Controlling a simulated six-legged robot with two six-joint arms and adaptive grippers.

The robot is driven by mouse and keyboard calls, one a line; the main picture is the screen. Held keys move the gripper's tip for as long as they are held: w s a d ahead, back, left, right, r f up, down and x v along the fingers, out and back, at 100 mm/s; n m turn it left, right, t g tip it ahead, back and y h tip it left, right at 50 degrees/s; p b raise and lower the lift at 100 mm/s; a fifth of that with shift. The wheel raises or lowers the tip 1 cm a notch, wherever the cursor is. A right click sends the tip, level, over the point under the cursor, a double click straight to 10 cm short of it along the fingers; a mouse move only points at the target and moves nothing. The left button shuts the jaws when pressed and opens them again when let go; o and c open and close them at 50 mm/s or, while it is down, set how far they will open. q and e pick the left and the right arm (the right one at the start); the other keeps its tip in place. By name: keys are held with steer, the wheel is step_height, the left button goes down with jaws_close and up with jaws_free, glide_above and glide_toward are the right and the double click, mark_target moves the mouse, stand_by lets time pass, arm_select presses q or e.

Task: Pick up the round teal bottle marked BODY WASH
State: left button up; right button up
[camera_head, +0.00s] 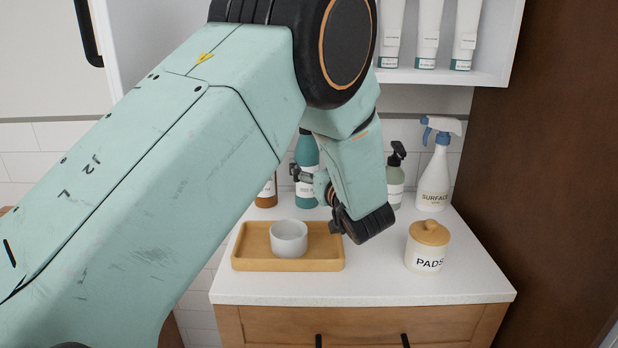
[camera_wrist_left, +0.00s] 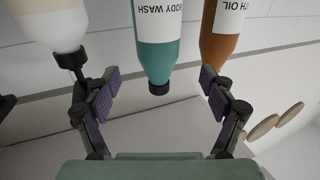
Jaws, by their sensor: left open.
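The round teal bottle (camera_head: 307,154) stands at the back of the white counter, partly hidden by my left arm and gripper. In the left wrist view the teal bottle (camera_wrist_left: 158,50) shows its white BODY WASH label and a black cap, which points down in the picture. My left gripper (camera_head: 316,194) is open and empty, in front of the bottle. In the left wrist view the bottle's cap lies between the lines of the two fingers of the left gripper (camera_wrist_left: 160,80), with visible space on both sides. I cannot tell the remaining distance. My right gripper is not in view.
A brown oil bottle (camera_wrist_left: 222,35) and a pale pump bottle (camera_wrist_left: 48,25) flank the teal one. A wooden tray (camera_head: 252,264) with a grey cup (camera_head: 289,238), a PADS jar (camera_head: 427,248) and a SURFACE spray bottle (camera_head: 434,185) stand on the counter (camera_head: 380,285). A shelf (camera_head: 440,76) overhangs the back.

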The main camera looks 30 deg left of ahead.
mark_target(311, 158)
arm_select(q)
steer(key=shift+w+a+r, duration=0.1)
steer(key=shift+w+a, duration=0.3)
steer(key=shift+a, duration=0.2)
steer(key=x, duration=0.2)
steer(key=f+b+x, duration=0.1)
steer(key=x, duration=0.2)
steer(key=shift+w+d, duration=0.1)
steer(key=shift+w+a+r, duration=0.1)
steer(key=shift+w+a, duration=0.2)
steer(key=shift+a, duration=0.1)
steer(key=shift+c, duration=0.3)
jaws_close()
steer(key=shift+r, duration=0.1)
